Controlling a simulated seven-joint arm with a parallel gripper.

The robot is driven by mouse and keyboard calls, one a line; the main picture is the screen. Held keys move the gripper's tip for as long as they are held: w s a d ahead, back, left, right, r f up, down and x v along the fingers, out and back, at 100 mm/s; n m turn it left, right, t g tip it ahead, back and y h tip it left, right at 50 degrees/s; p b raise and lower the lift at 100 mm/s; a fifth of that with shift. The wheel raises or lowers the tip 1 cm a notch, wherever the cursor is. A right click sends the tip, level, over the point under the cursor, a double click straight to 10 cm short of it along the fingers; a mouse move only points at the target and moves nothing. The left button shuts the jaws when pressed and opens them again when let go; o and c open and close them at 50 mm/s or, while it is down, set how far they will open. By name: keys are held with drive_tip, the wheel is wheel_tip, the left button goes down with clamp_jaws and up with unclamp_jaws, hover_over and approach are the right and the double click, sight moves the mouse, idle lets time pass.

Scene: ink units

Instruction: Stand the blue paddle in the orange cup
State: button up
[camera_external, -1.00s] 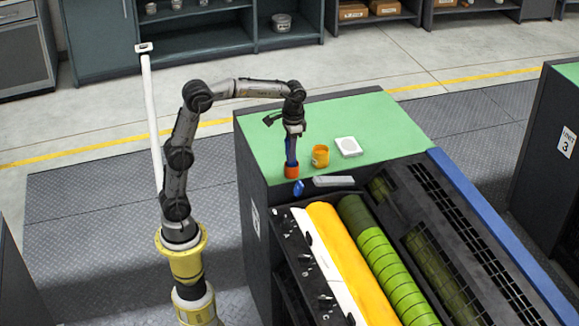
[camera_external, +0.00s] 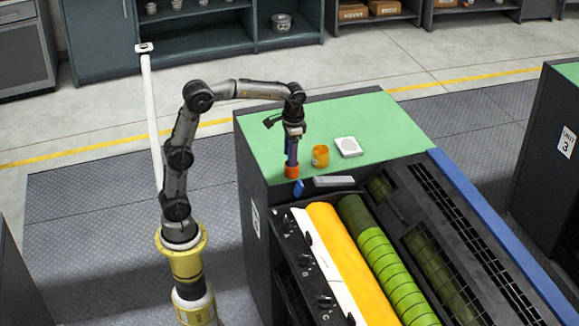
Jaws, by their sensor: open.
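The orange cup (camera_external: 292,171) stands on the green top near its front left edge. The blue paddle (camera_external: 290,152) is upright with its lower end inside the cup. My gripper (camera_external: 293,137) is open, pointing down over the cup, around or just above the paddle's upper part. The view is too small to tell whether the fingers touch the paddle.
A yellow-orange jar (camera_external: 320,156) and a white square dish (camera_external: 347,147) stand right of the cup on the green top (camera_external: 385,125). A small blue item (camera_external: 298,188) and a grey block (camera_external: 334,181) lie in front. The rollers (camera_external: 350,255) are nearer the camera.

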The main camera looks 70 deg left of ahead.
wheel_tip(320, 180, up, 14)
drive_tip(key=shift+w+d, duration=0.35)
drive_tip(key=shift+d, duration=0.1)
drive_tip(key=shift+f, duration=0.1)
drive_tip(key=s+d+r+t, duration=0.1)
drive_tip(key=s+r+t, duration=0.15)
drive_tip(key=s, duration=1.25)
drive_tip(key=s+d+f+t, duration=0.1)
drive_tip(key=s+f, duration=0.3)
drive_tip(key=f, duration=0.4)
drive_tip(key=s+f+t, duration=0.2)
drive_tip(key=s+f, duration=0.1)
drive_tip(key=f, duration=0.5)
drive_tip(key=shift+s+d+f+t+h, duration=0.25)
drive_tip(key=shift+s+d+t+h, duration=0.1)
drive_tip(key=shift+s+d+h, duration=0.05)
